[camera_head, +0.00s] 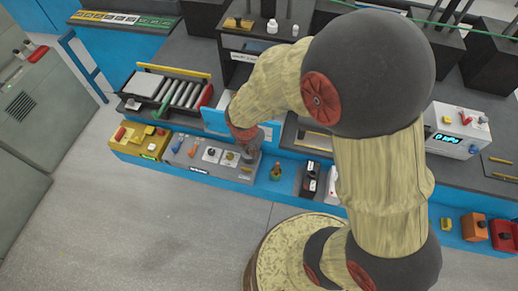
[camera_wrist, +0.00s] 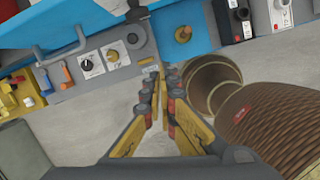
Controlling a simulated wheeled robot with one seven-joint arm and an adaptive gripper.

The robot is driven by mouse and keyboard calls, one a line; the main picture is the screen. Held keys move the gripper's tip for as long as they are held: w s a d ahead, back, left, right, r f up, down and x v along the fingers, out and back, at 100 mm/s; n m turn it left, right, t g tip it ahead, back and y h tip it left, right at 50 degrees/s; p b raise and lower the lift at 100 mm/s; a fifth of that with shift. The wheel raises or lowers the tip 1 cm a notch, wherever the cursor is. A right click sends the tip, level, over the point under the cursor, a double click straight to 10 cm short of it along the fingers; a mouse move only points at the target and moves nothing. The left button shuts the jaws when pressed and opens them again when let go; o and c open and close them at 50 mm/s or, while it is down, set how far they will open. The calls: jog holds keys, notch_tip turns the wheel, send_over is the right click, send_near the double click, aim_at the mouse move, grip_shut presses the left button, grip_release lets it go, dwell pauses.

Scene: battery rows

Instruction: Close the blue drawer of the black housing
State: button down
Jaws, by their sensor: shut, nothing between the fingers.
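The black housing (camera_head: 238,43) stands at the back of the counter in the head view. A pale blue front that looks like the blue drawer (camera_head: 214,121) shows below it, partly hidden behind my arm. In the wrist view a pale blue panel with a grey bar handle (camera_wrist: 62,50), likely the same drawer, is at the upper left. How far it stands out I cannot tell. My gripper (camera_head: 250,152) points down over the grey control box, in front of the blue front. In the wrist view my gripper (camera_wrist: 158,72) is shut and empty, its fingertips apart from the handle.
A grey control box (camera_head: 185,158) with knobs and a yellow box (camera_head: 138,141) sit on the low blue shelf. A roller conveyor (camera_head: 178,92) stands on the counter to the left. A woven round base (camera_wrist: 275,120) is at the right. The floor (camera_head: 140,225) in front is clear.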

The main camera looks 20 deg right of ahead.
jog(key=w+d+f+n+b, duration=0.2)
jog(key=w+f, duration=0.4)
jog(key=f, duration=0.3)
jog(key=shift+w+d+f+n+b, duration=0.2)
jog(key=shift+d+n+b, duration=0.15)
jog(key=shift+d+n, duration=0.35)
